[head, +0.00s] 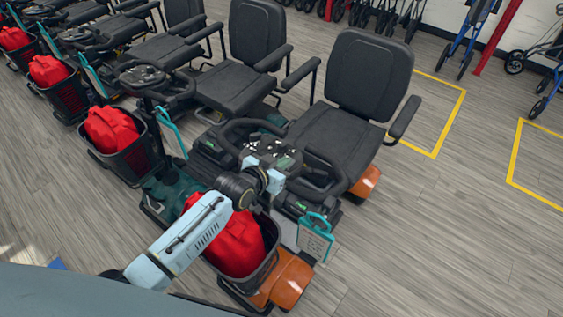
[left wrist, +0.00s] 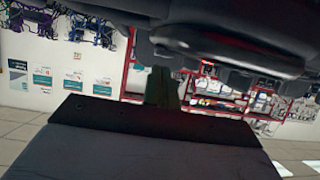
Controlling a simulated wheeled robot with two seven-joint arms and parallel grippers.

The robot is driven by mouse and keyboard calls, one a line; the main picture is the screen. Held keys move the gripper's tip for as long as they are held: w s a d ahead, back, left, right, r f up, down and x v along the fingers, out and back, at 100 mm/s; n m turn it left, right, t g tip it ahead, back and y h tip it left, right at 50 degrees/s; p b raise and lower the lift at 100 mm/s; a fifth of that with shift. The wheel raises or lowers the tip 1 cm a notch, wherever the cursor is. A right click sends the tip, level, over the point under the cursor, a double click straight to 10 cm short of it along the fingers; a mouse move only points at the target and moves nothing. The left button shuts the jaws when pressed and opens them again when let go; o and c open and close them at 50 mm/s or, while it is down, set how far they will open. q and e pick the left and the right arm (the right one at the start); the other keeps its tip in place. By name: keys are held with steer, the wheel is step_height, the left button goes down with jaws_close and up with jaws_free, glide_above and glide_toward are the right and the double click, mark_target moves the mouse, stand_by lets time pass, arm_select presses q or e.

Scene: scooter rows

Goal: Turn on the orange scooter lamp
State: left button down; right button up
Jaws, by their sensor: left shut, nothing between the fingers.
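The orange scooter is the nearest one on the right of its row in the head view, with a black seat (head: 335,140), an orange front fender (head: 290,283) and an orange rear part (head: 367,182). Its black steering loop and console (head: 318,172) are partly covered by my left arm. My left gripper (head: 270,157) is at the console, close to the steering loop. It is shut and empty. Its fingertips are hard to make out, and I cannot tell whether they touch the console. I cannot make out the lamp or its switch. My right gripper is not in view.
A red bag fills the scooter's front basket (head: 272,262) under my left arm. A teal tag (head: 316,236) hangs in front. More scooters (head: 165,55) stand to the left. The left wrist view shows dark surfaces close up and red shelving (left wrist: 215,95).

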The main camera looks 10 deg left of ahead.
arm_select(q)
steer(key=shift+r, duration=0.35)
steer(key=shift+r+p, duration=0.55)
steer(key=shift+p, duration=0.25)
step_height(320, 180, up, 3)
steer(key=p, duration=0.3)
steer(key=shift+r, duration=0.1)
steer(key=f+v, duration=0.1)
steer(key=v, duration=0.8)
steer(key=shift+s+a+f, duration=0.25)
steer(key=shift+s+a, duration=0.05)
steer(key=shift+s, duration=0.4)
